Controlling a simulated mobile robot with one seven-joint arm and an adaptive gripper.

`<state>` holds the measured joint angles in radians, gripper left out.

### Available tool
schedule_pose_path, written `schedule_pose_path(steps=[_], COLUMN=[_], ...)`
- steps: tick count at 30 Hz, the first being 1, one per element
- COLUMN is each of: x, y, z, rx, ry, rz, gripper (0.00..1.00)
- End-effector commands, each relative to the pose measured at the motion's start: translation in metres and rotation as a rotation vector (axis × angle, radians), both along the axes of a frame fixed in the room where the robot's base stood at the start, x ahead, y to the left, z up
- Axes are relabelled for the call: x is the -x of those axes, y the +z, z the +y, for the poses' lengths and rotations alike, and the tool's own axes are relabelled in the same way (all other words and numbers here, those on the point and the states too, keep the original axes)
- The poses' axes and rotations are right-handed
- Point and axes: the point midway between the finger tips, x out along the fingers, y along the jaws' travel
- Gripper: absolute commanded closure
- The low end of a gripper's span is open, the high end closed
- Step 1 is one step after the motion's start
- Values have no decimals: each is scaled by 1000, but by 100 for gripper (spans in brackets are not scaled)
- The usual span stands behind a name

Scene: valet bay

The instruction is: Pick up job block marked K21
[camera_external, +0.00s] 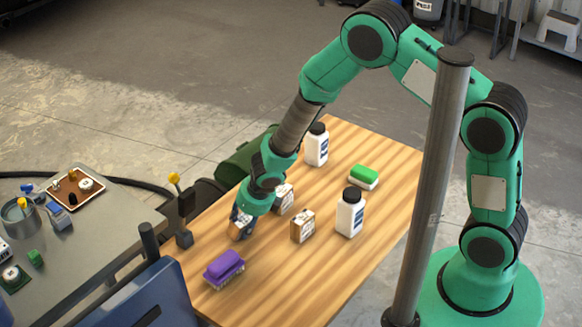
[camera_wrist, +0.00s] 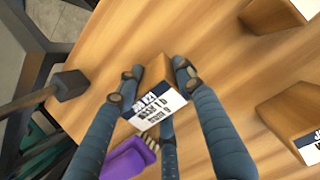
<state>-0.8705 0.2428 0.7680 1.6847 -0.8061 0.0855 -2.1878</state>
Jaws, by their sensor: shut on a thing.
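My gripper (camera_wrist: 157,83) is shut on a wooden job block (camera_wrist: 152,104) with a white and dark blue label. The block sits between the finger pads. Its label is tilted and small in the wrist view; the top line seems to end in 21, but I cannot read it surely. In the external view my gripper (camera_external: 243,215) is low at the table's left side, and the held block (camera_external: 239,231) is partly hidden by it. I cannot tell whether the block still touches the table. Two similar blocks stand nearby, one just behind (camera_external: 283,198) and one to the right (camera_external: 303,227).
On the wooden table (camera_external: 310,275), a purple brush (camera_external: 224,265) lies in front of my gripper. Two white bottles (camera_external: 350,216) (camera_external: 316,148) and a green brush (camera_external: 363,176) stand farther right and back. A grey bench (camera_external: 85,245) is at left. The table's front right is clear.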

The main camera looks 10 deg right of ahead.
Motion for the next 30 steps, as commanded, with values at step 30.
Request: schedule_pose_path(steps=[30], x=[-1], y=[97], z=[1], rx=[-1], ry=[0], rz=[-2], gripper=[92])
